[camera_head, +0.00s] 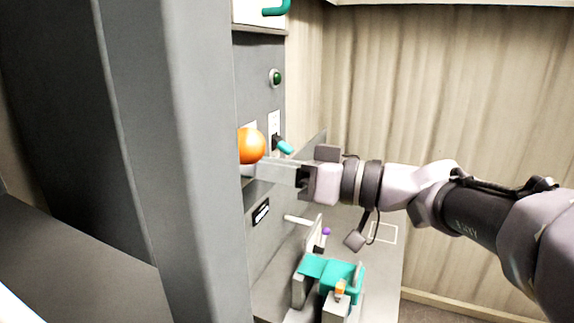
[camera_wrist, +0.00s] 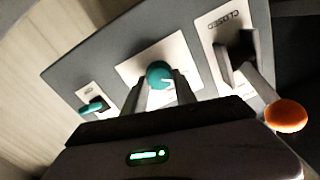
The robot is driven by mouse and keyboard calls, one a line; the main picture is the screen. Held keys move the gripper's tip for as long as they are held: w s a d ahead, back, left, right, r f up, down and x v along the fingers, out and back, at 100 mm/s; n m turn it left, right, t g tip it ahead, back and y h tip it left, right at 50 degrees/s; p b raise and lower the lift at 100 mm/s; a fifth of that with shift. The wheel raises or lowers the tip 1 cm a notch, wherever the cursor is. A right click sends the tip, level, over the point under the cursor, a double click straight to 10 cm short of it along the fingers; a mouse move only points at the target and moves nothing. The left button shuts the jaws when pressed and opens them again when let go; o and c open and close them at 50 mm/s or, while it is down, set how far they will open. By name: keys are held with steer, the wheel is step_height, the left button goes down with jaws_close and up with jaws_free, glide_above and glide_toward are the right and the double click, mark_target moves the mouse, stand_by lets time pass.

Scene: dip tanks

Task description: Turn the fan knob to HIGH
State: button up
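The fan knob, a round teal knob (camera_wrist: 160,73) on a white plate (camera_wrist: 190,58), shows in the middle of the wrist view. My gripper (camera_wrist: 161,85) has one finger on each side of the knob, with the tips close to its edges. I cannot tell whether the fingers touch it or a small gap is left. The knob's pointer and setting labels are too small or covered to read. In the head view my gripper (camera_head: 249,168) reaches the panel just below an orange ball, and the knob is hidden there.
The orange ball (camera_wrist: 286,116) tips a lever beside a plate marked CLOSED; it stands close to my fingers in the head view (camera_head: 251,146). A teal switch (camera_head: 284,146) and a green button (camera_head: 276,77) are near. A teal fixture (camera_head: 330,270) sits below my gripper.

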jaws_close()
steer(key=shift+f+m+b, duration=0.1)
steer(key=shift+m+b, duration=0.3)
steer(key=shift+b, duration=0.1)
steer(key=m+b, duration=0.1)
steer(key=m, duration=1.1)
steer(key=m+t+b, duration=0.1)
steer(key=m, duration=1)
steer(key=shift+f+m, duration=0.2)
steer(key=shift+m, duration=0.2)
